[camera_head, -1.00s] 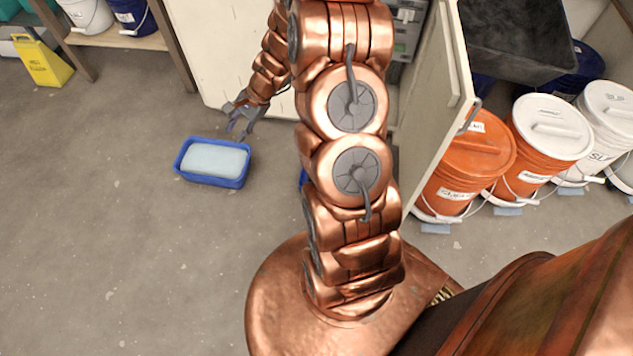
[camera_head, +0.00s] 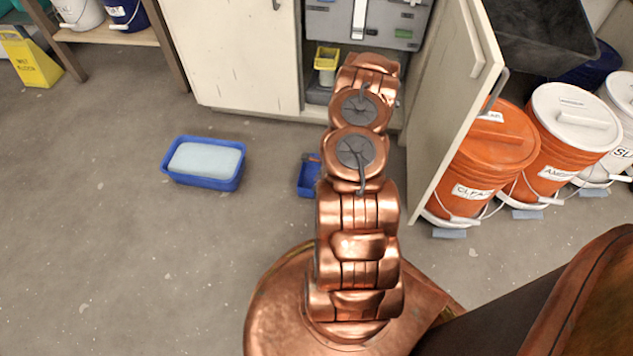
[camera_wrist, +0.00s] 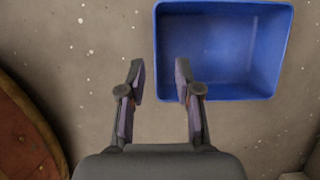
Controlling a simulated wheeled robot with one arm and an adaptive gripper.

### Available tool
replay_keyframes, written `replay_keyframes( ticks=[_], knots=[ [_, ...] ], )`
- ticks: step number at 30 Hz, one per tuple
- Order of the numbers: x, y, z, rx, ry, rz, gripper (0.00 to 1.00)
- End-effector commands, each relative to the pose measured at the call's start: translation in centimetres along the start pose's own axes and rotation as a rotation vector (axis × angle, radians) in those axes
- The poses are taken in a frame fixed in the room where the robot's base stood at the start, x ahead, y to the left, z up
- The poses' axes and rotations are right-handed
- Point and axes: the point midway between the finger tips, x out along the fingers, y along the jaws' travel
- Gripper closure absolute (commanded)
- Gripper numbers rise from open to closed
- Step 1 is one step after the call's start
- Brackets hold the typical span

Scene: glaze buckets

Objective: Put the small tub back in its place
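A small empty blue tub (camera_head: 309,178) stands on the floor in front of the open cabinet, partly hidden by my arm in the head view. The wrist view shows this blue tub (camera_wrist: 222,97) from above, at top right. My gripper (camera_wrist: 160,72) is open and empty over the floor beside the tub. Its right fingertip overlaps the tub's left side in the picture; I cannot tell whether it touches. The left fingertip is over bare floor. In the head view my gripper is hidden behind my arm.
A larger blue tub (camera_head: 204,184) with a pale block stands on the floor to the left. The cabinet (camera_head: 235,55) is open, its door (camera_head: 450,120) swung out right; a yellow container (camera_head: 327,58) is inside. Orange buckets (camera_head: 487,160) stand right.

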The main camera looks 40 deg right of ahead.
Motion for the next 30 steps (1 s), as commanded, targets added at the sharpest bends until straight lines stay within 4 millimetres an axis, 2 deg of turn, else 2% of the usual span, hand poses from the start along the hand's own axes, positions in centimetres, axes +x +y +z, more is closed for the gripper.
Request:
replay_keyframes(
  ticks=[5,13,21,25,30],
  knots=[
    [1.7,0.3,-0.9,0.019,0.009,0.002,0.67],
    [4.1,0.4,-0.7,0.016,0.007,0.003,0.67],
    [7.5,0.6,-0.4,0.016,0.007,0.003,0.67],
    [8.3,0.6,-0.3,0.017,0.006,0.002,0.67],
    [8.3,0.6,-0.2,0.017,0.005,0.002,0.67]
  ],
)
